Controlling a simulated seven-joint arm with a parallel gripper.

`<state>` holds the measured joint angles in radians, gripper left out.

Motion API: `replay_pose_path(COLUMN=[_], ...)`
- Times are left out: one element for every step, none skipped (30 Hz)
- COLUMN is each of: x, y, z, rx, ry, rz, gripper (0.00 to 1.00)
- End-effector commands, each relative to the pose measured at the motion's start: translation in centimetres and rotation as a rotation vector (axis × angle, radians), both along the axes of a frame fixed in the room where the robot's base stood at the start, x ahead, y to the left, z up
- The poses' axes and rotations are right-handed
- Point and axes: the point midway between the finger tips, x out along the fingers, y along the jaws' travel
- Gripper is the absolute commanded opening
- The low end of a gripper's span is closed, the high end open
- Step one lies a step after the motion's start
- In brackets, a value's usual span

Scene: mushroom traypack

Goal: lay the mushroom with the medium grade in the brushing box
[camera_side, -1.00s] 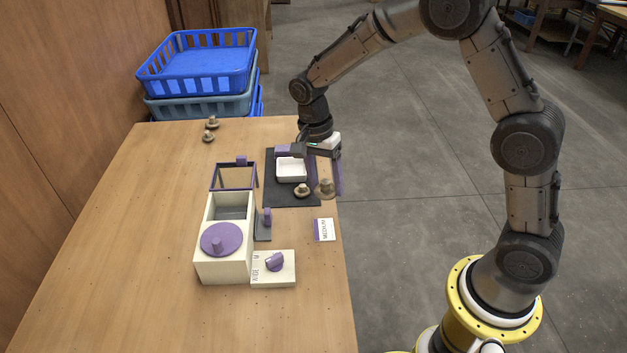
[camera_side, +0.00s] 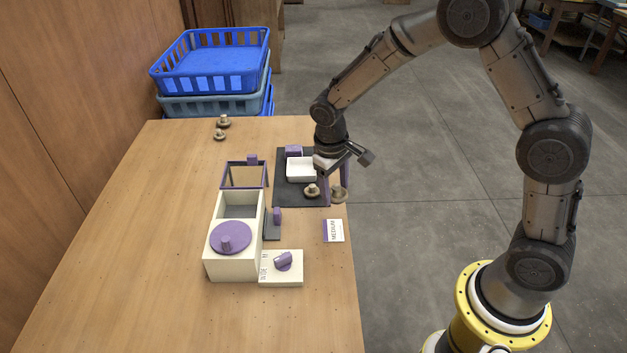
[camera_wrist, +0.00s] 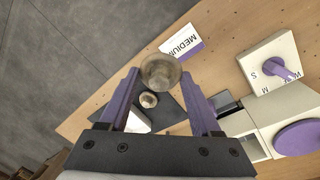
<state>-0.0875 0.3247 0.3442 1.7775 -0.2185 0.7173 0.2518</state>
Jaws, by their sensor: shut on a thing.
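My gripper (camera_wrist: 161,82) is shut on a brown mushroom (camera_wrist: 161,70), held between its purple fingers. In the side view this mushroom (camera_side: 339,194) shows at the table's right edge, beside the dark mat. A second mushroom (camera_side: 312,190) is on the mat in front of the white tray (camera_side: 290,170); it also shows in the wrist view (camera_wrist: 148,100). A white card reading MEDIUM (camera_side: 334,231) lies nearer the camera. A cream box (camera_side: 228,270) stands to the left, with one open compartment and a round purple lid (camera_side: 231,237). I cannot tell whether it is the brushing box.
A cream block with a purple dial (camera_side: 283,262) and letter marks adjoins the box. A purple-rimmed frame (camera_side: 244,163) stands behind the box. Two mushrooms (camera_side: 222,122) sit at the table's back. Blue crates (camera_side: 210,75) are stacked beyond. The table's left side is clear.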

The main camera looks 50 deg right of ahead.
Motion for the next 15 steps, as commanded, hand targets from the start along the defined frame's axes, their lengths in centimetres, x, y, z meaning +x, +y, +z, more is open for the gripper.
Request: replay_pose_path(x=[0.5, 0.6, 0.8, 0.9, 0.9, 1.0, 1.2, 1.4, 1.8, 2.3, 2.7, 3.5, 4.1, 4.7, 5.6], y=[0.3, 0.4, 0.5, 0.6, 0.7, 0.8, 0.9, 0.9, 1.0, 1.0, 1.0, 1.0, 1.0, 1.0, 1.1], z=[1.5, 2.3, 3.2, 3.9, 4.4, 4.9, 5.1, 5.2, 5.2, 5.0, 4.7, 4.3, 4.1, 3.8, 3.4], rx=[0.001, 0.001, 0.001, 0.002, 0.002, 0.003, 0.004, 0.004, 0.005, 0.005, 0.005, 0.004, 0.005, 0.004, 0.004], ry=[-0.009, -0.008, -0.007, -0.005, -0.005, -0.003, -0.001, 0.001, 0.002, 0.003, 0.005, 0.006, 0.005, 0.005, 0.005], rz=[0.0, 0.0, 0.0, 0.0, 0.0, 0.0, 0.0, 0.0, 0.0, 0.0, -0.001, -0.001, -0.001, -0.002, -0.002], gripper=[0.38, 0.38, 0.38, 0.38, 0.38, 0.38, 0.38, 0.38, 0.38, 0.38, 0.38, 0.38, 0.38, 0.38, 0.38])
